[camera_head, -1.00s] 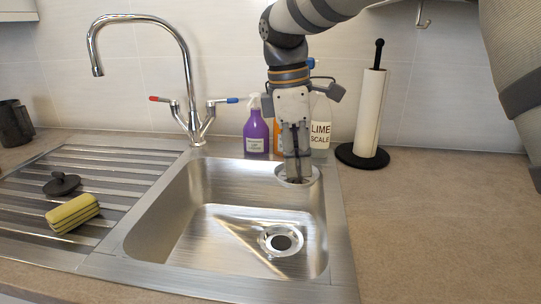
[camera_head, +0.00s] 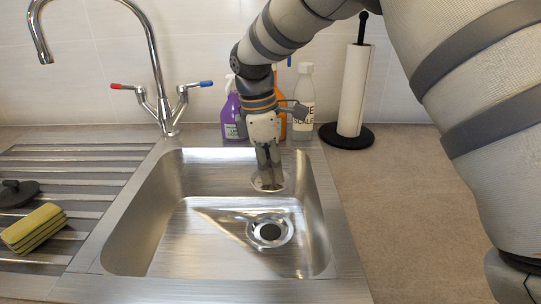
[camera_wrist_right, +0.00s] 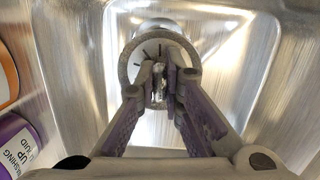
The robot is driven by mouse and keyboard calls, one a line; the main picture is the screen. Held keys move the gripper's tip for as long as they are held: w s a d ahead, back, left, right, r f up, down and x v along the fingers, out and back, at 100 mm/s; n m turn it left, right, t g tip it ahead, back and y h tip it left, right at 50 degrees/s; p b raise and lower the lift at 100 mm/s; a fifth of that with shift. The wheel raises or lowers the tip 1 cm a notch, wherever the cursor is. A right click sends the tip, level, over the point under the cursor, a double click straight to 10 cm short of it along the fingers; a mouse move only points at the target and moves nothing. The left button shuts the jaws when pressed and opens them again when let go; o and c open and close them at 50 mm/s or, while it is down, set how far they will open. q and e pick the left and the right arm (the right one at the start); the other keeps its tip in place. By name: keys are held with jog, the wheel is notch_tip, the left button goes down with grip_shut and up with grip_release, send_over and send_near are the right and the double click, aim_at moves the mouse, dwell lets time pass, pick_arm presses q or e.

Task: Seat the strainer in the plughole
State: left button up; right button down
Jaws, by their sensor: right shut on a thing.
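My right gripper (camera_head: 268,184) points down into the sink basin (camera_head: 150,232), shut on the strainer (camera_head: 259,187). The strainer is a round metal dish with a rim, partly hidden by the fingers. The plughole (camera_head: 270,232) is a metal ring with a dark centre in the basin floor, nearer to me than the strainer and apart from it in the head view. In the wrist view the strainer (camera_wrist_right: 127,68) sits at the fingertips (camera_wrist_right: 160,88) and covers part of the plughole (camera_wrist_right: 155,24) beyond it. My left gripper is not in view.
The tap (camera_head: 152,68) stands behind the sink on the left. Bottles (camera_head: 303,103) and a paper roll on a stand (camera_head: 354,92) are behind my gripper. A dark plug (camera_head: 17,194) and a sponge (camera_head: 34,229) lie on the drainer. The right worktop is clear.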

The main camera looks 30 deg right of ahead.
notch_tip(320, 180, down, 13)
jog(key=b, duration=0.3)
jog(key=shift+f, duration=0.2)
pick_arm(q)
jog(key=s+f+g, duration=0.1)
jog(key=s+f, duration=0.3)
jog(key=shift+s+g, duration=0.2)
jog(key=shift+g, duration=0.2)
pick_arm(e)
jog(key=shift+f, duration=0.55)
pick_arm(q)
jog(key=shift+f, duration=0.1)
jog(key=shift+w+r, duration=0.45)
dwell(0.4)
pick_arm(e)
jog(key=c, duration=1.1)
grip_release()
